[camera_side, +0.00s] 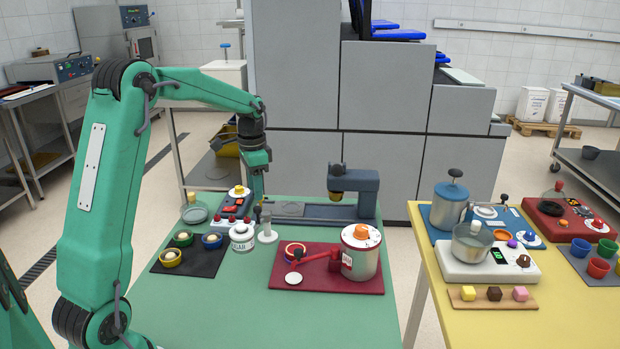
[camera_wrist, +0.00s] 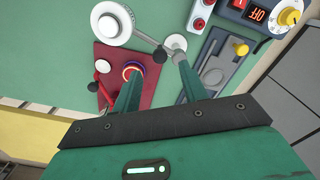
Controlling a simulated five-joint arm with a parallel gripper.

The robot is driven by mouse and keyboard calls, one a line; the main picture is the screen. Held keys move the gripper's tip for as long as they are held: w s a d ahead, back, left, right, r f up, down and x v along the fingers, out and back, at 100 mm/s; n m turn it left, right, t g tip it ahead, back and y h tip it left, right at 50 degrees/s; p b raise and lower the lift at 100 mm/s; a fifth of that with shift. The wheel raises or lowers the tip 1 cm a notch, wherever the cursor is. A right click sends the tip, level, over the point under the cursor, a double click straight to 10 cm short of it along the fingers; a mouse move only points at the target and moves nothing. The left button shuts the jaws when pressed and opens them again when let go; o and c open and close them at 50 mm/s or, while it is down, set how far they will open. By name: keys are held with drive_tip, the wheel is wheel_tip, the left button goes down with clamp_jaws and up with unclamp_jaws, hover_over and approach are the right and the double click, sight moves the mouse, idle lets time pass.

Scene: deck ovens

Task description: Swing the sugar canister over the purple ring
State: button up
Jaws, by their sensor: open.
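My gripper (camera_wrist: 158,78) is open and empty, pointing down above and behind the canister and post in the side view.
A larger canister with an orange knob (camera_side: 361,255) and a red arm with a white disc (camera_side: 292,278) share the red board (camera_side: 325,287). A black mat with coloured cups (camera_side: 187,258) is left. An orange-display controller (camera_side: 235,204) and grey device (camera_side: 352,190) stand behind.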

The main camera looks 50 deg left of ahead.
sight(257, 207)
drive_tip(key=shift+f, duration=2.75)
clamp_jaws()
